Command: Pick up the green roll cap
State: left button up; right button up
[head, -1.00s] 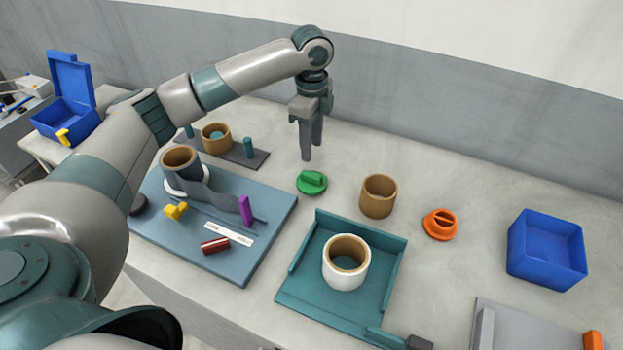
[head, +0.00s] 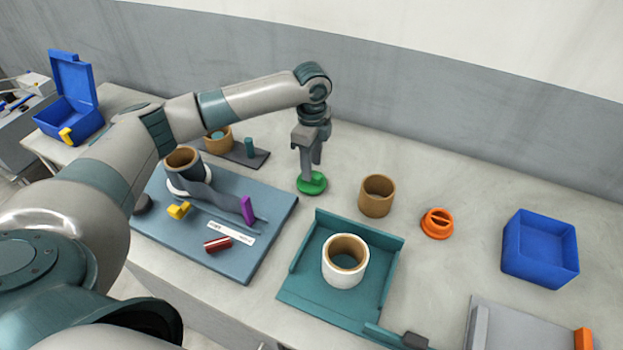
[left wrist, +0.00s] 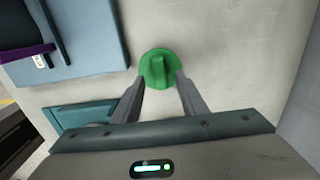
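The green roll cap (head: 312,185) is a round disc with a raised grip bar, lying on the table between the blue-grey board and the tan ring. My left gripper (head: 310,174) points down right at the cap and partly covers it in the head view. In the left wrist view the cap (left wrist: 158,68) lies just beyond the fingertips, and the fingers of my left gripper (left wrist: 158,80) are spread apart with its bar between their lines. The fingers do not visibly press on the bar. My right gripper is not in view.
A tan ring (head: 377,196) and an orange cap (head: 437,223) stand to the right. A teal tray (head: 300,285) holds a white-sided roll (head: 345,262). The blue-grey board (head: 262,250) lies to the left. An open blue box (head: 540,255) is at far right.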

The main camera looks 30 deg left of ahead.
pick_arm(q)
jog(key=shift+f+p, duration=0.3)
jog(key=shift+f, duration=1.1)
jog(key=shift+c, duration=0.3)
grip_shut()
